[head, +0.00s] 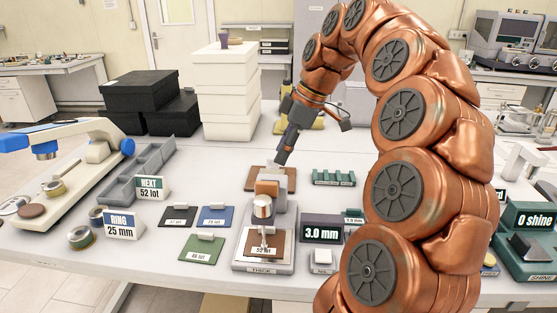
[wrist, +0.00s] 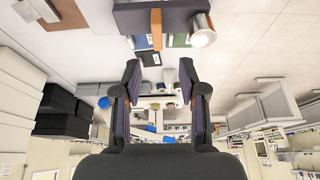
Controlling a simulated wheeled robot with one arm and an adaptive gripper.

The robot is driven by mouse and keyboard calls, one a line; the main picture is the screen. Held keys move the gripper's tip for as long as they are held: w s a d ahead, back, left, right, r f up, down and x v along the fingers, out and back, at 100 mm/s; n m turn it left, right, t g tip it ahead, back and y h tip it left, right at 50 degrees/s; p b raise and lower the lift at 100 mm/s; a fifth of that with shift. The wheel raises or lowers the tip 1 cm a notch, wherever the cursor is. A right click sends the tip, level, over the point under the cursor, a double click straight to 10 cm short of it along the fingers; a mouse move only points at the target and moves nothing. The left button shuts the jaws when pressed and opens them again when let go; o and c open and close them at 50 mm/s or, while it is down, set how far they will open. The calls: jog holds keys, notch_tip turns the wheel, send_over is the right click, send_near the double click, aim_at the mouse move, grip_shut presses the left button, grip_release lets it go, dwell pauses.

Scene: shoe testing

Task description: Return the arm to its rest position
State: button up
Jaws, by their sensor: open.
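My copper-coloured arm rises on the right of the head view and bends over to the left. My gripper (head: 282,158) points down toward the bench just behind the thickness gauge (head: 263,208). In the wrist view my gripper (wrist: 160,78) shows two dark fingers spread apart with nothing held between them. A brown swatch (head: 252,178) lies behind the gauge, close below the fingertips in the head view. Whether the fingertips touch anything there I cannot tell. Another brown swatch (head: 277,242) is on the gauge, partly under a label reading 52 lot.
The 3.0 mm display (head: 321,228) stands right of the gauge. Black, blue and green swatches (head: 202,250) lie to its left. My arm hides part of the right bench.

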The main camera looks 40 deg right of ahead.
jog(key=shift+s+d+r, duration=0.15)
jog(key=shift+r, duration=0.25)
dwell(0.4)
jog(key=shift+m+g, duration=0.5)
jog(key=a, duration=0.2)
jog(key=s+a+f, duration=0.1)
jog(key=a, duration=0.2)
jog(key=s+a+f, duration=0.1)
jog(key=a, duration=0.2)
jog(key=shift+s+a, duration=0.15)
jog(key=shift+s, duration=0.05)
jog(key=s+a+f+m+g+h, duration=0.1)
jog(key=s+a+f+m+g, duration=0.1)
jog(key=s+a+f, duration=0.45)
jog(key=s+a+f+m+h, duration=0.1)
jog(key=s+a+f+m, duration=0.1)
jog(key=s+f, duration=0.3)
jog(key=s+a+f+m+g+h+p, duration=0.1)
jog(key=s+f+m, duration=0.3)
jog(key=s, duration=0.7)
jog(key=shift+s+a+f+m+g, duration=0.3)
jog(key=shift+a+f+m, duration=0.1)
jog(key=shift+a+f, duration=0.4)
jog(key=shift+a, duration=0.1)
